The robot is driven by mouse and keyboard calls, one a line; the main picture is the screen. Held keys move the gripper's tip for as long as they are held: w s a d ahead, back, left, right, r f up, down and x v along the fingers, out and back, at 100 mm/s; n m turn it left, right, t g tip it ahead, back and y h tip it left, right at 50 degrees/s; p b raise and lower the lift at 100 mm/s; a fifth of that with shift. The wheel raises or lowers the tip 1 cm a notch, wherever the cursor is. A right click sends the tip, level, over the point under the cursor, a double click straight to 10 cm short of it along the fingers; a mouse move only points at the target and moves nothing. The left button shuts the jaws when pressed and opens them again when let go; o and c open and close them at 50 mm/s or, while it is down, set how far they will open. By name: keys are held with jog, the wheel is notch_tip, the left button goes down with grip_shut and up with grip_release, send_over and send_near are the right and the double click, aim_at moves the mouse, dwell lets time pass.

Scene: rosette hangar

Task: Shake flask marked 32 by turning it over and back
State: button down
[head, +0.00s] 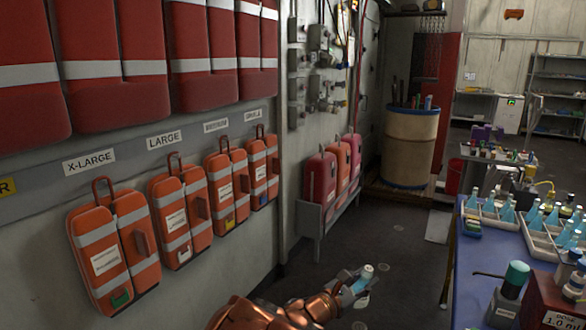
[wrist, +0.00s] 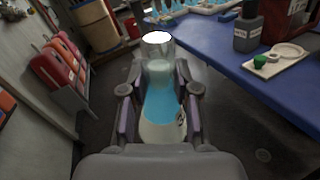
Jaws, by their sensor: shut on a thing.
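My gripper (head: 352,284) is over the floor, left of the blue table, with its jaws shut around a flask (head: 363,278). In the wrist view, the flask (wrist: 163,95) sits between the two fingers of my gripper (wrist: 160,89). It is clear and conical, with blue liquid inside and a pale round end at the top of that picture. Its wide end is toward my palm. A dark mark shows at its lower right, partly hidden by the finger; I cannot read the number. The flask looks tilted in the head view.
The blue table (head: 474,270) at right carries trays of blue flasks (head: 492,213), a green-capped bottle (head: 511,287) and a red box (head: 556,300). A drum (head: 408,148) stands behind. Orange cases (head: 114,246) hang on the left wall. Floor around my gripper is clear.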

jog(key=shift+f+m+b, duration=0.2)
jog(key=shift+m+b, duration=1.2)
jog(key=shift+b, duration=0.95)
jog(key=shift+r+m, duration=0.1)
jog(key=shift+m, duration=0.2)
jog(key=shift+b, duration=0.5)
